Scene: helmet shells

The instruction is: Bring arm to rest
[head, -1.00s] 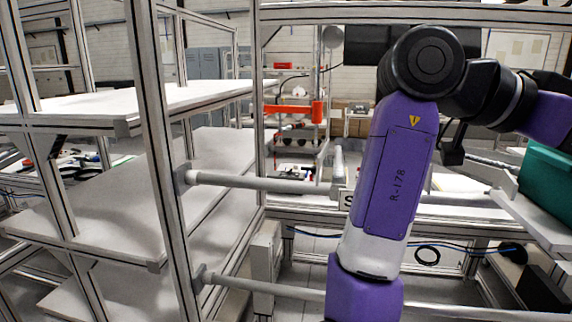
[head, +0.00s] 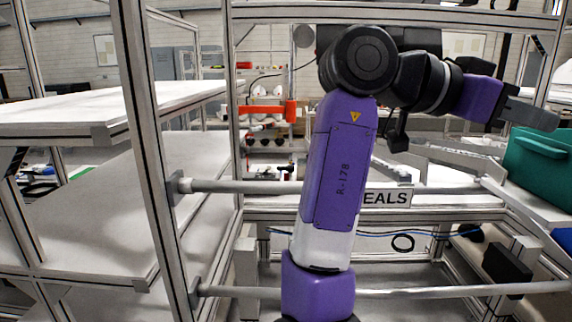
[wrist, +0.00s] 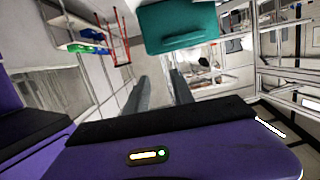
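My arm, purple, white and black, stands upright in the middle of the head view and bends to the right at its black joint. My gripper (head: 532,112) extends to the right at the end of the arm, above and near the teal crate. In the wrist view its two grey fingers (wrist: 160,82) are spread apart with nothing visible between them. The gripper is open and empty.
A teal crate (head: 540,165) sits on a white surface at the right; it also shows in the wrist view (wrist: 178,28). White shelves (head: 80,115) stand on the left. A metal rail (head: 240,186) crosses behind my arm. A sign reading "EALS" (head: 386,197) is partly hidden.

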